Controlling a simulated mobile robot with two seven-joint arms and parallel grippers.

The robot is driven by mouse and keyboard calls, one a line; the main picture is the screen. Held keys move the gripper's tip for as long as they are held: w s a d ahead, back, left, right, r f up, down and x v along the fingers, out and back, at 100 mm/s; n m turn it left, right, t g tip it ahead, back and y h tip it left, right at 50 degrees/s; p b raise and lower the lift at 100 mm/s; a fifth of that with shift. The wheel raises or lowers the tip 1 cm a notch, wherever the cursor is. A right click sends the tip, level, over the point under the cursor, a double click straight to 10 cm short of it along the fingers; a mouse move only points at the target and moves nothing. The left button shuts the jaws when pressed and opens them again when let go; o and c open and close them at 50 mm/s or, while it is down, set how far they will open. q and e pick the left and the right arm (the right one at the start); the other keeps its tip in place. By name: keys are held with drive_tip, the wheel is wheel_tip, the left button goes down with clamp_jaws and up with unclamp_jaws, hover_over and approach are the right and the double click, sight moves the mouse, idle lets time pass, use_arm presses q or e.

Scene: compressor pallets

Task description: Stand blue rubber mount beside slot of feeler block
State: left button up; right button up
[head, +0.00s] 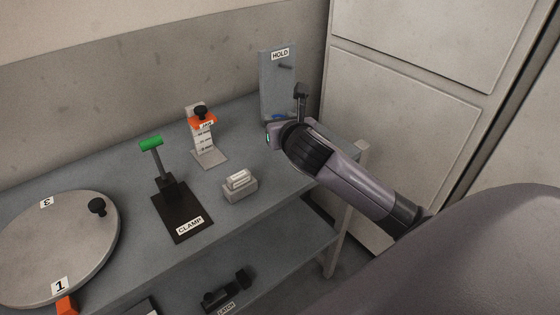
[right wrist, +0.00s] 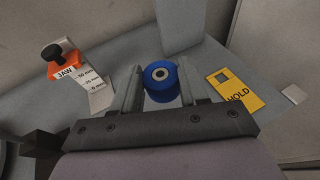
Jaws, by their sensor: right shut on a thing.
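The blue rubber mount (right wrist: 161,88) is a short blue cylinder with a metal-ringed hole in its end. It sits between the two fingers of my right gripper (right wrist: 160,70), which is shut on it. A small grey block (head: 240,190) with a pale labelled top stands mid-bench, apart from the gripper. It looks like the feeler block, but its label is unreadable and its slot is unclear. My left gripper is not in view.
The HOLD board (head: 277,75) stands behind my gripper. A yellow HOLD tag (right wrist: 236,90) lies to its right in the wrist view. The orange JAW gauge (head: 204,122), green-handled CLAMP (head: 180,212) and round numbered plate (head: 55,240) stand leftward. Bench around the grey block is clear.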

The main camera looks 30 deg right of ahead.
sight(280, 169)
wheel_tip(280, 169, down, 11)
drive_tip(key=shift+f+b, duration=0.15)
drive_tip(key=shift+b, duration=0.8)
drive_tip(key=shift+f, duration=0.1)
drive_tip(key=o, duration=1.1)
drive_tip(key=shift+c, duration=0.2)
